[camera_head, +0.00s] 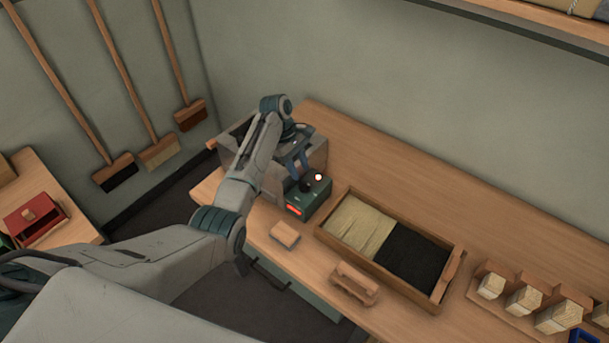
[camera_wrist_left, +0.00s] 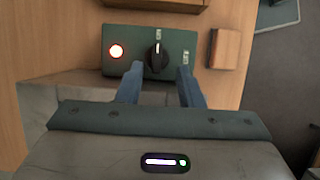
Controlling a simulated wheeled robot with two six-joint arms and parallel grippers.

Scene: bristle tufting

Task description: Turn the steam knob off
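A green control box (camera_head: 312,203) stands on the bench with a black knob (camera_head: 306,187) on top. In the left wrist view the box face (camera_wrist_left: 133,67) shows the knob (camera_wrist_left: 156,57), its white mark pointing up toward a small label; another label lies to its right. A lamp (camera_wrist_left: 116,51) glows white with a red rim left of the knob. My left gripper (camera_head: 301,175) is at the box. In the wrist view its fingers (camera_wrist_left: 158,75) are apart, with the knob just beyond and between their tips; contact is unclear. My right gripper is out of view.
A grey box (camera_head: 320,158) stands right beside the control box. A wooden tray (camera_head: 440,289) of pale and black bristles is to the right. A small wooden block (camera_head: 285,234) and a wooden piece (camera_head: 355,284) lie near the front edge. Bare bench lies behind the tray.

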